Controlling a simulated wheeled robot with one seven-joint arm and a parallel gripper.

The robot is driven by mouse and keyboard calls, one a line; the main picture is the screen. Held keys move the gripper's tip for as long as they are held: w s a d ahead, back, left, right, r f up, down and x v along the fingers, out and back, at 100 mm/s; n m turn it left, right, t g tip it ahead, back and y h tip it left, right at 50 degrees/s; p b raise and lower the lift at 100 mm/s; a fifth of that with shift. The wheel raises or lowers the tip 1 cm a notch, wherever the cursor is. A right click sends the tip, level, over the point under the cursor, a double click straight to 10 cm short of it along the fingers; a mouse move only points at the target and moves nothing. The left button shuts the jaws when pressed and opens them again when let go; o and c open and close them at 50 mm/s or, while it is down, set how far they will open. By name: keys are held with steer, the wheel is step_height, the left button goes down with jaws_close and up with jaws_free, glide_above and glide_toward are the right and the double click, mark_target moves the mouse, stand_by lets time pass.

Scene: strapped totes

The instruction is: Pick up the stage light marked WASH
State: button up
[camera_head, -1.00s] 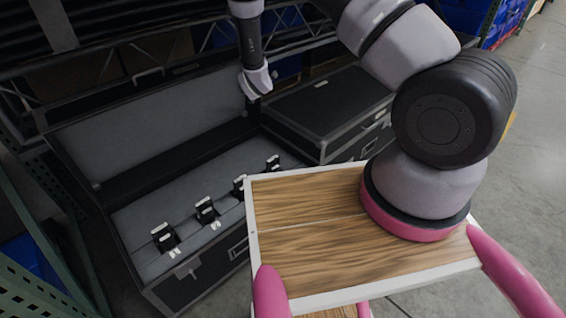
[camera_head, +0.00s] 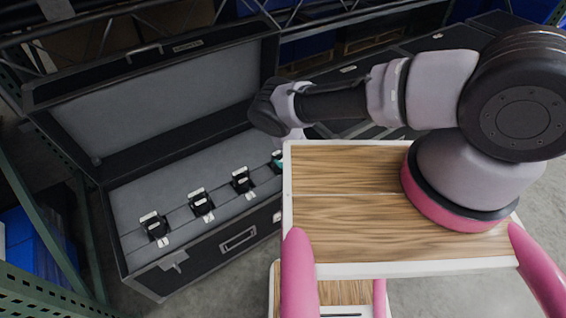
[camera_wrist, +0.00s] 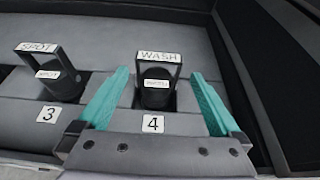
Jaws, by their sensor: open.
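The stage light marked WASH (camera_wrist: 157,92) stands in the grey foam of an open case, behind the label 4. It is black with a squared handle that bears the white WASH tag. My gripper (camera_wrist: 160,75) is open, with one teal finger to the left of the light and the other to the right. The fingers look apart from it. The light marked SPOT (camera_wrist: 55,78) stands to the left behind label 3. In the head view, my arm and the wooden tray largely hide the gripper and the light at the case's right end.
The open black case (camera_head: 205,256) has its lid (camera_head: 170,95) raised at the back. Several lights stand in a row in it. My wood-topped tray (camera_head: 345,225) is close to the case's right end. Dark closed cases (camera_head: 425,45) stand at the back right.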

steer(key=x, duration=0.4)
steer(key=shift+r+x, duration=0.2)
steer(key=shift+x, duration=2.65)
steer(key=shift+a, duration=0.2)
jaws_close()
steer(key=shift+r, duration=0.1)
